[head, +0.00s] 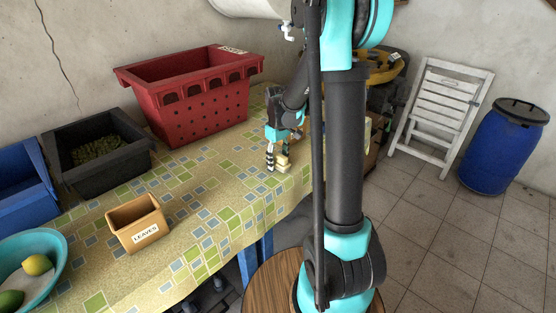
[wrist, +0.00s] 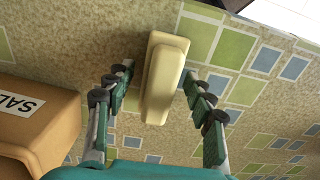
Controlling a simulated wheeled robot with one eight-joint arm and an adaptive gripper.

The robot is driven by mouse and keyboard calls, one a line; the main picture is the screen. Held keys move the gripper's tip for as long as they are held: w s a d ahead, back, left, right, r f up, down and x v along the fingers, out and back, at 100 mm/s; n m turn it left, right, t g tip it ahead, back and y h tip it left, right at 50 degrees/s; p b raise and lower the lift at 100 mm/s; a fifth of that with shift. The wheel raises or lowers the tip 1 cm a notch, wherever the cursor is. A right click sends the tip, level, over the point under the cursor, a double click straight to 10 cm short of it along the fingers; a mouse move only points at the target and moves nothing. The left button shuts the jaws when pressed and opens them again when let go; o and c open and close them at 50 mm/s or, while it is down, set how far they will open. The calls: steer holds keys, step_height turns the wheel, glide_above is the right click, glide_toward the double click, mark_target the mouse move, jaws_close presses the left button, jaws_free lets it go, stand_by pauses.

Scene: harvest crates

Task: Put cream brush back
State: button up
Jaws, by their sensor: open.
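The cream brush (wrist: 163,80) lies on the patterned tablecloth in the wrist view, its long axis running away from me. In the head view the brush (head: 283,164) shows as a small cream shape at my gripper, partly hidden by it. My gripper (wrist: 158,72) is open, with one finger on each side of the brush. Gaps show between the brush and both fingers in the wrist view. In the head view my gripper (head: 271,165) points down at the table near its right edge.
A tan box (wrist: 38,125) labelled "SAL..." stands close left in the wrist view. A tan "LEAVES" box (head: 139,236), black crate (head: 112,178), red crate (head: 202,113), blue crate (head: 22,190) and teal bowl (head: 58,258) stand on the table. Its middle is clear.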

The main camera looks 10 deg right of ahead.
mark_target(279, 155)
step_height(279, 155, up, 12)
steer(key=shift+f, duration=0.1)
steer(key=shift+s+d, duration=0.1)
steer(key=shift+s, duration=0.2)
steer(key=s+d+f+m+t, duration=0.2)
steer(key=s+f, duration=0.3)
steer(key=s, duration=0.5)
steer(key=s+d+f+m+t, duration=0.2)
steer(key=s+f+m, duration=0.3)
steer(key=s, duration=0.6)
steer(key=shift+s+f, duration=0.2)
steer(key=shift+f, duration=0.6)
